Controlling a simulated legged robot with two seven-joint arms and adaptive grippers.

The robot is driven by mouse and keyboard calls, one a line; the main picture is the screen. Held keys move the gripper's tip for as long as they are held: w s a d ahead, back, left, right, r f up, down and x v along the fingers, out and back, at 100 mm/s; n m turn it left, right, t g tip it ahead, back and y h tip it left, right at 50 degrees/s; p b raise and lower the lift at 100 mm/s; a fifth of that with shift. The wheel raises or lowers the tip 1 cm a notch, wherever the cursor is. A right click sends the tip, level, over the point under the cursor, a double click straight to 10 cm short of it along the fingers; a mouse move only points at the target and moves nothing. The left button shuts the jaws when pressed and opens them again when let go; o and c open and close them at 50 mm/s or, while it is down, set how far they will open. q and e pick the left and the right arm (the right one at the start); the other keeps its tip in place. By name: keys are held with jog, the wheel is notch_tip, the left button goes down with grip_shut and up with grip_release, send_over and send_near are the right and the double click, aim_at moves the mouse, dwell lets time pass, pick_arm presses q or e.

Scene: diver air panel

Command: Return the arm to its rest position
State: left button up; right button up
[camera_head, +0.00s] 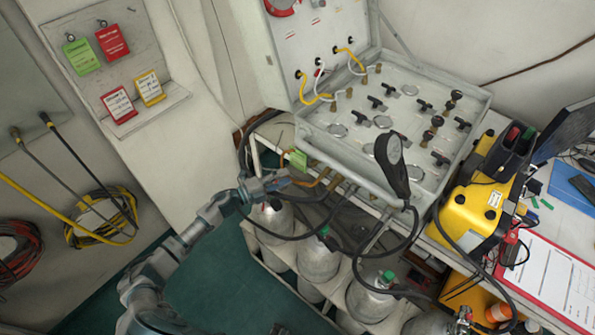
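My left arm comes in from the lower left, grey and jointed, and reaches up to the right. Its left gripper (288,181) is beside the front left corner of the air panel (340,150), above the gas cylinders (318,258). Dark hoses and orange-brown pipes crowd around the fingers, so I cannot tell whether they are open or shut, or touching anything. A green tag (298,159) hangs just above the gripper. I do not make out my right gripper; a small dark shape at the bottom edge is too cut off to identify.
A yellow device (470,215) and a red-edged clipboard (548,283) lie on the right-hand table. A black handheld gauge (392,165) stands over the panel. Coloured tags (112,41) hang on the left board, with coiled hoses (100,218) below. Green floor (225,275) beside the arm is clear.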

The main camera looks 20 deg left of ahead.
pick_arm(q)
jog(key=shift+v, duration=1.15)
